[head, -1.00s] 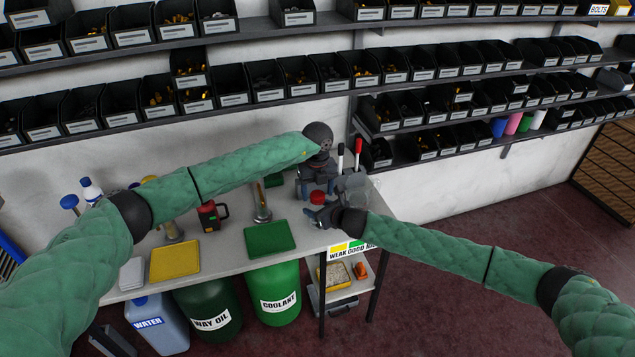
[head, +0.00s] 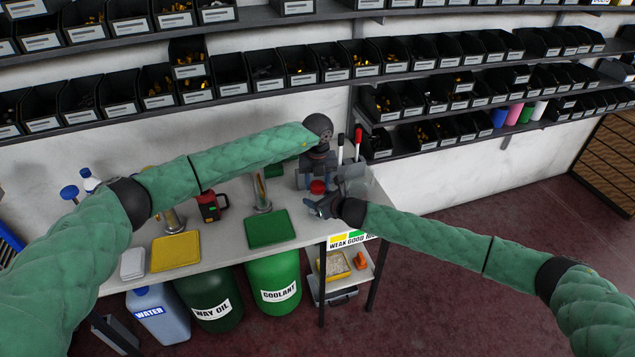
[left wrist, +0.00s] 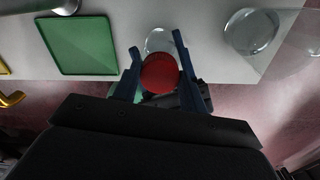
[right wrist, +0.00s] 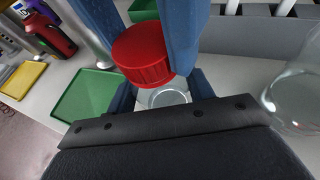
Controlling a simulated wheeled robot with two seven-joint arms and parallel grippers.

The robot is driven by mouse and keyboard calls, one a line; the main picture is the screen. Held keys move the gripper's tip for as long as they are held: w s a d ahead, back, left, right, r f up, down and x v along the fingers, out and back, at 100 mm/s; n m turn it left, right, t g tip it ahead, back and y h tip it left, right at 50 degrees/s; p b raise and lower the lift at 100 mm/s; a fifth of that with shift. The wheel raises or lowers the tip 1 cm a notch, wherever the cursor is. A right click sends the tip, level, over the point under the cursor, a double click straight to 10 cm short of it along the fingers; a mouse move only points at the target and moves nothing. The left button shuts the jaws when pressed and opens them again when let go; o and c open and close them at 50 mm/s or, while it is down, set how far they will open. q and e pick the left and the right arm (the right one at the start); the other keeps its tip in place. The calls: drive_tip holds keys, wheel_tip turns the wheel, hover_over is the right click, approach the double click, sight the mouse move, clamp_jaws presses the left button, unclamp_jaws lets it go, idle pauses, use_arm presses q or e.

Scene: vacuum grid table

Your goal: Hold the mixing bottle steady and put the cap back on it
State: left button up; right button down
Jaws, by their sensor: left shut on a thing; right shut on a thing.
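The red cap (head: 317,187) is between the blue fingers of my left gripper (left wrist: 155,65), which is shut on it; the cap also shows in the left wrist view (left wrist: 160,72). In the right wrist view the cap (right wrist: 143,53) hangs above and slightly left of the clear rim of the mixing bottle (right wrist: 168,97). My right gripper (right wrist: 162,95) is shut on the bottle, low in that view. Cap and bottle look apart there. Most of the bottle is hidden behind the fingers and cap.
A large clear glass vessel (right wrist: 300,95) stands close on the right; it also shows in the left wrist view (left wrist: 252,32). A green tray (head: 270,229) and a yellow tray (head: 175,251) lie on the bench to the left. Red- and white-handled tools (head: 357,140) stand behind.

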use_arm(q)
drive_tip(key=m, duration=0.5)
drive_tip(key=shift+m, duration=0.4)
drive_tip(key=m, duration=0.4)
drive_tip(key=shift+m, duration=0.4)
drive_tip(key=o, duration=1.1)
drive_tip(key=shift+c, duration=0.2)
drive_tip(key=shift+r, duration=2.25)
